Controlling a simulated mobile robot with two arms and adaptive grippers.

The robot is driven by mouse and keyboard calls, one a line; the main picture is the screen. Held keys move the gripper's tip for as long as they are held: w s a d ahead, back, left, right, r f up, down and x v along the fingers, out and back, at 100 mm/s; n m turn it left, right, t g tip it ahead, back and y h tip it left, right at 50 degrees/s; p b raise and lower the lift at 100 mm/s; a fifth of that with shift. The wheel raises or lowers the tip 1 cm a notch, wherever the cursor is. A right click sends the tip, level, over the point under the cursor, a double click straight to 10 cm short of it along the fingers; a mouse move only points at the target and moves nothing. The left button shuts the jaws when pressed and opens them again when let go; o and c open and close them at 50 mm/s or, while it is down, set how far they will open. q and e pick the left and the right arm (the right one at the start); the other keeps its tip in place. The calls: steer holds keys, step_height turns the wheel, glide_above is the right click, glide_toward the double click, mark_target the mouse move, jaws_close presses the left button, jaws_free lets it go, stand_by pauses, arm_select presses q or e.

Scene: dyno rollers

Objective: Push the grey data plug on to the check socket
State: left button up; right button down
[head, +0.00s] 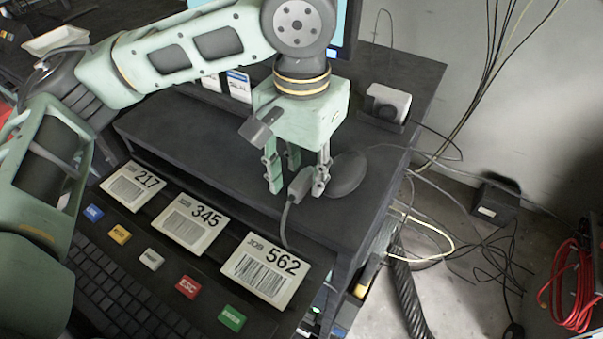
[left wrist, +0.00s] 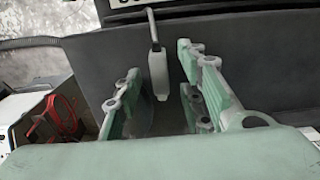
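The grey data plug (head: 300,183) is at the right end of the dark desk shelf, with its grey cable running down towards the job cards. My left gripper (head: 296,188) points down over it, fingers apart on either side. In the left wrist view, the plug (left wrist: 158,74) is between the open fingers of the gripper (left wrist: 160,105), with a gap on both sides. I cannot make out the check socket for certain. My right gripper is not in view.
A dark rounded mouse-like object (head: 347,174) is close to the right finger. Job cards such as 562 (head: 262,270) and coloured keys lie in front. A white-faced device (head: 388,104) stands at the back right. The shelf left of the gripper is clear.

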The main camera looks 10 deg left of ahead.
arm_select(q)
step_height(320, 180, up, 11)
stand_by(0.3)
stand_by(0.5)
